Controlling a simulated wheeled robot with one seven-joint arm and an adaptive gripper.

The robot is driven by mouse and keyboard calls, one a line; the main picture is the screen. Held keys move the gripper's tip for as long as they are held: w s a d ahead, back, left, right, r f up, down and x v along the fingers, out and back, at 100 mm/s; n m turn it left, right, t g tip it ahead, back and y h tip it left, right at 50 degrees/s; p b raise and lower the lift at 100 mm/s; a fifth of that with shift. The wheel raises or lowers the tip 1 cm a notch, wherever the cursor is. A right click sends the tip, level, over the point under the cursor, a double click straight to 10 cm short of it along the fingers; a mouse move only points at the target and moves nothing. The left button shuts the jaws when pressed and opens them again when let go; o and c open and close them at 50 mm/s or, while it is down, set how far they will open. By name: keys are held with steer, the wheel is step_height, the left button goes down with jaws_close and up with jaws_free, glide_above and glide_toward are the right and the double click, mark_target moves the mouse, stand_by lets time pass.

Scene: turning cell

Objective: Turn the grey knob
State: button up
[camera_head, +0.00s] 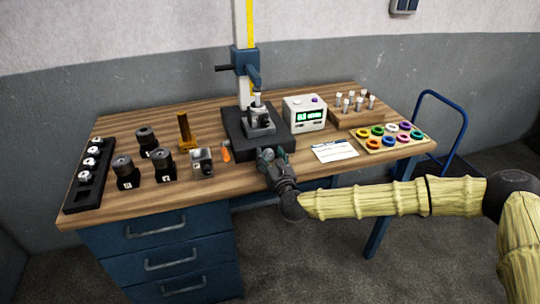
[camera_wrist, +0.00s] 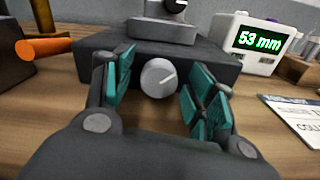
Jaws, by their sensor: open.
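The grey knob (camera_wrist: 159,77) is a round light-grey dial with a pale line across its face. It sits on the front face of the dark base block (camera_wrist: 225,72) of the press-like stand. In the wrist view the knob shows between the two teal-padded fingers of my gripper (camera_wrist: 155,92), which are open, one on each side and apart from it. In the head view my gripper (camera_head: 270,157) is at the front edge of the same base (camera_head: 232,132) and hides the knob.
A white display box (camera_head: 305,113) stands right of the stand; in the wrist view it reads 53 mm. An orange-handled tool (camera_wrist: 42,47) lies to the left. A paper card (camera_head: 335,151) lies to the right. Black cylindrical parts (camera_head: 125,172) stand on the left of the wooden table (camera_head: 200,134).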

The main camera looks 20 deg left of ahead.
steer(key=shift+w+a, duration=0.1)
steer(key=c, duration=1)
steer(key=n+b, duration=0.2)
steer(key=shift+f+b, duration=0.2)
steer(key=shift+b, duration=0.1)
steer(key=shift+r+n+b, duration=0.15)
steer(key=shift+n+b, duration=0.75)
steer(key=shift+n, duration=0.5)
steer(key=o, duration=1)
